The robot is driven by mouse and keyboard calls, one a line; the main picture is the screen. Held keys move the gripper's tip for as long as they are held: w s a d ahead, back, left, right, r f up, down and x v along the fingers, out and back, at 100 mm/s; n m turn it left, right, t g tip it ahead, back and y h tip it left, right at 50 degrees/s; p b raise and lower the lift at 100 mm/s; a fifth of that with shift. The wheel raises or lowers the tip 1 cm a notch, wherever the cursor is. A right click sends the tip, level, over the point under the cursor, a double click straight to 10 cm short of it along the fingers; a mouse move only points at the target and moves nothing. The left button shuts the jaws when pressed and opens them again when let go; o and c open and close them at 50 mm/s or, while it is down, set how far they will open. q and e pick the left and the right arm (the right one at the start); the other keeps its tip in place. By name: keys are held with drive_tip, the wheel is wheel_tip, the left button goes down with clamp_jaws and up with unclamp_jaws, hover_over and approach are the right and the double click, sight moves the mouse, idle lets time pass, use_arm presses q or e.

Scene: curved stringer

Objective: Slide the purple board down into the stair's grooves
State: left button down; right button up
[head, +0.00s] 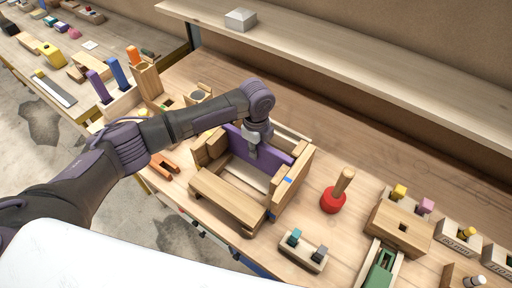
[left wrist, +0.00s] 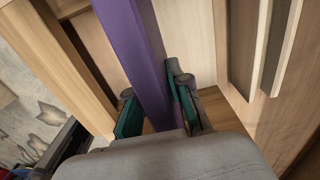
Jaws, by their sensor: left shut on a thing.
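The purple board (head: 274,157) spans the inside of the wooden stair (head: 287,191), between its two side pieces in the head view. My left gripper (head: 254,150) reaches down from above and is shut on the purple board. In the left wrist view the purple board (left wrist: 137,50) runs between the green-padded fingers of my left gripper (left wrist: 160,112). The stair's near side has a wide wooden plank (head: 228,197). Whether the board's ends sit inside the grooves is hard to tell. My right gripper is not in view.
A red-based mallet (head: 334,200) stands right of the stair. A small block with teal and dark pegs (head: 303,251) is in front. An orange piece (head: 163,165) and blocks with upright blue (head: 118,73) and purple pieces stand left. A shelf (head: 350,75) runs behind.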

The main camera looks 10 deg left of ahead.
use_arm(q)
drive_tip(key=shift+f+b, duration=0.45)
drive_tip(key=shift+f, duration=0.4)
drive_tip(key=c, duration=1)
unclamp_jaws()
wheel_tip(320, 180, up, 12)
drive_tip(key=shift+s+f, duration=0.1)
